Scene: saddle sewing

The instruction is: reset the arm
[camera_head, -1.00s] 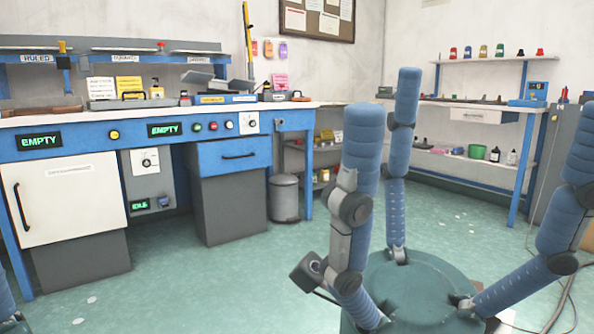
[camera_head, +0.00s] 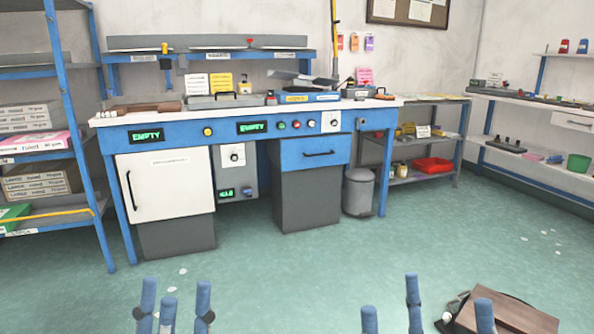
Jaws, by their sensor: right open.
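My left gripper (camera_head: 175,292) shows at the bottom left of the head view as several blue segmented fingers pointing up. The fingertips stand apart, but its base is cut off by the frame edge and I cannot tell how far it is open. My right gripper (camera_head: 424,300) shows at the bottom right, its blue fingers spread wide and open, with nothing visible between them. Both arms are below the frame. Both grippers appear low in view in front of the green floor (camera_head: 290,270).
A blue workbench (camera_head: 270,157) with a white top stands ahead. A shelf rack (camera_head: 75,160) is at left, and shelves (camera_head: 425,170) and a grey bin (camera_head: 358,192) are at right. A brown box-like object (camera_head: 525,318) lies lower right by my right gripper. The middle floor is clear.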

